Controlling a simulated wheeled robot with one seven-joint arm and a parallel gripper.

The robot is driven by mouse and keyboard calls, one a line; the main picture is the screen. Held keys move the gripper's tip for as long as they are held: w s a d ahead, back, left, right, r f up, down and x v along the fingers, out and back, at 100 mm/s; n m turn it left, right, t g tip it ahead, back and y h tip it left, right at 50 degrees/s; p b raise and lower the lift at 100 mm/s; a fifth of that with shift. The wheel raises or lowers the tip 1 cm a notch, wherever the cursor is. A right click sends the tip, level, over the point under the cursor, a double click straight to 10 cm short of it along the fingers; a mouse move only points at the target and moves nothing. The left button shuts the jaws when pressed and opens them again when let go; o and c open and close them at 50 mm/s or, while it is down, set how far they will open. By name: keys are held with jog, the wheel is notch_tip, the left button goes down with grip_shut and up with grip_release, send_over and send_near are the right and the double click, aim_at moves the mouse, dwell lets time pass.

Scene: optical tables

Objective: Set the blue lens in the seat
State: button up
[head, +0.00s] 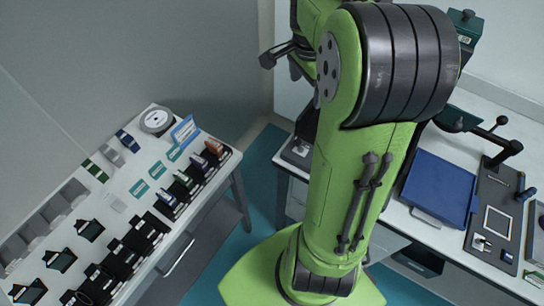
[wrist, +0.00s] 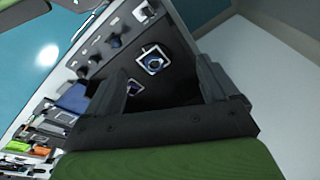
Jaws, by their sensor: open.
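My gripper (wrist: 166,68) is open in the wrist view, with its two dark fingers apart and nothing held between them. Beyond the fingers is a light-rimmed square piece with a dark blue round centre (wrist: 153,62) on a dark board. I cannot tell for sure whether this is the blue lens sitting in its seat. A second small light-rimmed piece (wrist: 133,88) is partly hidden by the left finger. In the head view my green arm covers the middle, and my fingertips cannot be made out. A blue-topped piece (head: 166,197) stands in a black rack on the left table.
The left table (head: 118,203) carries black holders, grey stands and green, purple and orange-brown pieces in the rack. The right table (head: 450,241) carries a blue tray (head: 438,187) and a dark board (head: 492,200) with small fittings. Teal floor lies between the tables.

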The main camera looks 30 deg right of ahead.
jog(key=s+a+r+n+t+y, duration=0.1)
jog(key=s+a+n+t, duration=0.1)
jog(key=s+a+n, duration=0.5)
jog(key=s+a+r+n+t, duration=0.1)
jog(key=s+a+n+t, duration=0.1)
jog(key=s+a+n, duration=0.5)
jog(key=a+n, duration=0.4)
jog(key=a, duration=0.2)
jog(key=shift+s+r+n+t+y, duration=0.2)
jog(key=shift+s+n+t+y, duration=0.1)
jog(key=shift+y, duration=0.1)
jog(key=shift+w+a, duration=0.1)
jog(key=shift+a, duration=0.05)
